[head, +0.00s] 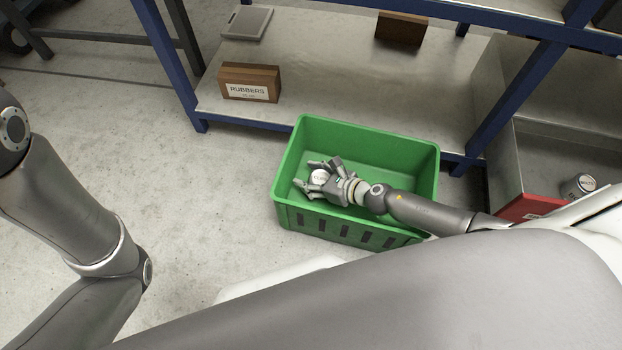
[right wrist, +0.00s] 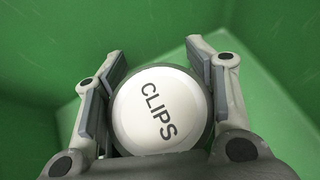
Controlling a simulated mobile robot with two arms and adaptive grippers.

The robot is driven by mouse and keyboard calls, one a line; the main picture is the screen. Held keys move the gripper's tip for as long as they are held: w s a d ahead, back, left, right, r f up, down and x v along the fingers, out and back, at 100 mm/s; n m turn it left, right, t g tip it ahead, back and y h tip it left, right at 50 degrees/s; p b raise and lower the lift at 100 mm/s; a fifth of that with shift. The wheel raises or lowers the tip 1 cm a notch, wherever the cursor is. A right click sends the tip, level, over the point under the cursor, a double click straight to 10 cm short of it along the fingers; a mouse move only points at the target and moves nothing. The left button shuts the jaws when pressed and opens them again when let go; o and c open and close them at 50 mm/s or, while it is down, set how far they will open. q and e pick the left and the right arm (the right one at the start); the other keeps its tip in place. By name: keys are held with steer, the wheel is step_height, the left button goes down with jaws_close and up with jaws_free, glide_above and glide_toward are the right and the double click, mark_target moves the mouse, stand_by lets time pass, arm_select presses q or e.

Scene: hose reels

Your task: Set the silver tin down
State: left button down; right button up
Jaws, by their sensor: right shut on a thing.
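The silver tin (head: 319,176) has a pale round lid. In the right wrist view, the lid of the tin (right wrist: 160,108) reads CLIPS. My right gripper (head: 320,178) is shut on the tin, with fingers on both sides of it. The tin and gripper are inside the green crate (head: 356,137), toward its left end. I cannot tell whether the tin's base touches the crate floor. My left arm shows at the left, but its gripper is out of view.
A shelf with blue posts stands behind the crate. It holds a brown box labelled RUBBERS (head: 249,83), a second brown box (head: 401,29) and a grey flat item (head: 247,23). Another tin (head: 578,186) lies in a red-fronted bin (head: 530,208) at right. The crate's right floor looks bare.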

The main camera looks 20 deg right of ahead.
steer(key=shift+f+b, duration=0.25)
steer(key=shift+b, duration=0.05)
steer(key=o, duration=1.2)
steer(key=shift+r, duration=0.1)
